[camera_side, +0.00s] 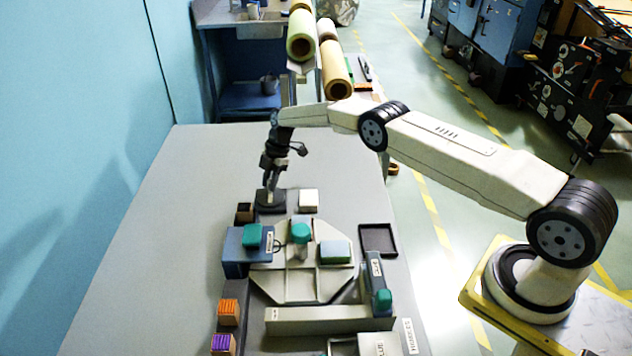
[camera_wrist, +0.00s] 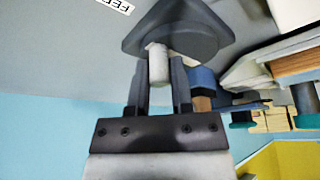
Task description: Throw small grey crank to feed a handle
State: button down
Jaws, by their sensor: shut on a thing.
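The small grey crank is a dark grey rounded plate (camera_side: 270,204) at the far left of the machine on the table, with a pale upright peg as its handle. In the wrist view the dark plate (camera_wrist: 180,27) is at the top, and the pale handle (camera_wrist: 158,66) stands out from it between my fingers. My gripper (camera_side: 268,184) reaches down over the plate from above. In the wrist view my gripper (camera_wrist: 160,75) is shut on the handle, a finger on each side. The contact faces are partly hidden. A label reading "FEE" (camera_wrist: 116,5) lies beside the plate.
A cream block (camera_side: 308,200) and a dark block (camera_side: 244,212) stand near the crank. A blue box with a green knob (camera_side: 252,238) and a pale octagonal plate (camera_side: 285,285) are nearer. A black tray (camera_side: 378,240) lies right. The table's left side is clear.

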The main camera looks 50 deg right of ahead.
dwell(0.4)
jog(key=c, duration=0.5)
grip_release()
jog(key=shift+r, duration=0.1)
jog(key=shift+v, duration=3.85)
